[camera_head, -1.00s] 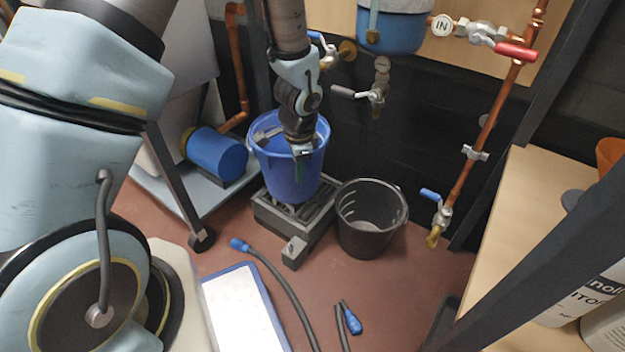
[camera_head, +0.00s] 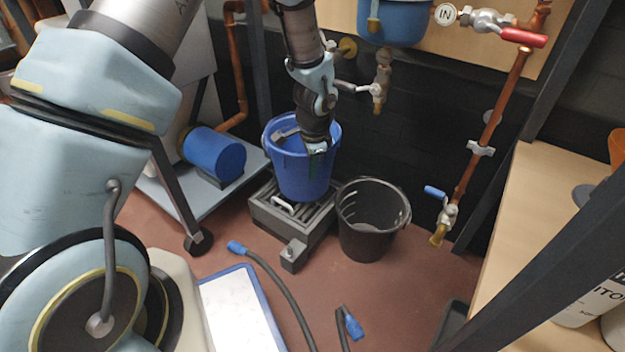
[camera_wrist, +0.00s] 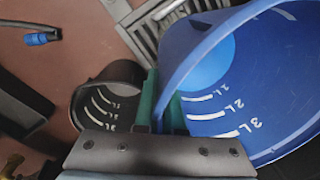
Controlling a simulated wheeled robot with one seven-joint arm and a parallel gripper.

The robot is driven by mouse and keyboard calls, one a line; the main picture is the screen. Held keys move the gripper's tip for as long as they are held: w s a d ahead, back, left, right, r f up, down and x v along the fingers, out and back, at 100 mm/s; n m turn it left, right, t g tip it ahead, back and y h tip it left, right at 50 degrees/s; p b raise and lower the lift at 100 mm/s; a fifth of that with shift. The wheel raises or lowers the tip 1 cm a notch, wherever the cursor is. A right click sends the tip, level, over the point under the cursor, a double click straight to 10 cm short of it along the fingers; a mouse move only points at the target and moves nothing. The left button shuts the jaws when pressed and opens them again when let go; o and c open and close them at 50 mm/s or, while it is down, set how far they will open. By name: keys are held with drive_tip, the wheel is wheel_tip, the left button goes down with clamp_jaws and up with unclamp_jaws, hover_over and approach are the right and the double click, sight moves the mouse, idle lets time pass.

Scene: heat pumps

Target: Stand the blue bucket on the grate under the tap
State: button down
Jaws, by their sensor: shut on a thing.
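The blue bucket (camera_head: 302,178) is upright over the grate (camera_head: 322,222) in the head view. Whether its base touches the grate or hangs just above it, I cannot tell. My gripper (camera_head: 318,149) is shut on the bucket's near right rim. In the wrist view the green fingers (camera_wrist: 160,103) pinch the wall of the blue bucket (camera_wrist: 212,72), whose inside shows litre marks. Part of the grate (camera_wrist: 150,22) shows beyond it. A tap (camera_head: 379,88) with a grey lever is on the dark wall, behind and right of the bucket.
A black bucket (camera_head: 368,235) stands on the floor close right of the grate; it also shows in the wrist view (camera_wrist: 100,98). A blue motor (camera_head: 216,155) is at left. Hoses with blue ends (camera_head: 262,262) and a blue-edged white panel (camera_head: 240,305) lie in front. A copper pipe (camera_head: 490,130) runs at right.

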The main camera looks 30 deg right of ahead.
wheel_tip(320, 180, down, 2)
drive_tip(key=shift+f+b, duration=0.1)
drive_tip(key=shift+b, duration=0.3)
drive_tip(key=shift+w+d+f+b, duration=0.1)
drive_tip(key=shift+d+f+b, duration=0.2)
drive_tip(key=shift+b, duration=0.1)
drive_tip(key=shift+r, duration=0.1)
drive_tip(key=c, duration=1.4)
unclamp_jaws()
drive_tip(key=shift+a, duration=0.1)
drive_tip(key=o, duration=0.4)
